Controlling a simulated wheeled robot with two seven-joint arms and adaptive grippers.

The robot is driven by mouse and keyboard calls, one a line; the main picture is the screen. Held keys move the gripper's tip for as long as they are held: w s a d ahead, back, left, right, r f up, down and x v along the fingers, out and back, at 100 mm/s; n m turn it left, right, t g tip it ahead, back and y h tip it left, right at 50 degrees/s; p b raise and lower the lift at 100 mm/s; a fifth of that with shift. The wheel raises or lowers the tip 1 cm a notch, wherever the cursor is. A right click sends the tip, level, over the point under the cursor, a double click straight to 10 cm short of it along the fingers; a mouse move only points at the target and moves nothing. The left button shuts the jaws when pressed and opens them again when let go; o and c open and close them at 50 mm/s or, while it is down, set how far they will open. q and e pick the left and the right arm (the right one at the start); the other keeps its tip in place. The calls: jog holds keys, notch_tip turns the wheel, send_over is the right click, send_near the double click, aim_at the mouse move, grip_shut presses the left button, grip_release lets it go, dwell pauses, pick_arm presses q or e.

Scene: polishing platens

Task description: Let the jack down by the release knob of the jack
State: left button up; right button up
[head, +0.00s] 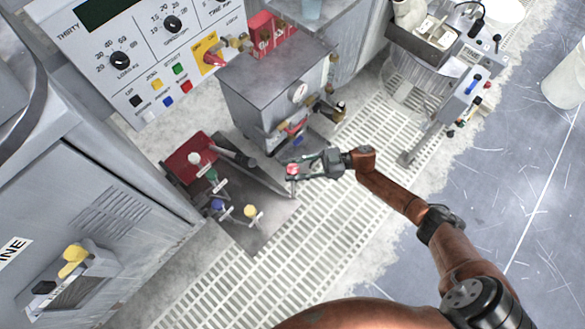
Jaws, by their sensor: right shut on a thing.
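My right gripper (302,167) reaches in from the right and is shut on a small red knob (291,171), which shows at its fingertips. I take this red knob for the release knob of the jack; the fingers partly hide it. The jack (191,157) appears to be the low red and dark-metal unit on the floor left of the gripper. A dark plate (262,232) there bears T-handles with white, green, blue (217,204) and yellow (250,211) knobs. Whether the jack is raised cannot be told. My left gripper is not in view.
A grey metal cabinet (265,85) with a gauge and valves stands just behind the gripper. A large grey machine (85,190) is at the left. A control panel (150,50) is at the top left. Slatted floor grating (260,280) lies clear in front.

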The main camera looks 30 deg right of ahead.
jog(key=o, duration=1.2)
jog(key=shift+w, duration=0.1)
jog(key=v, duration=1.2)
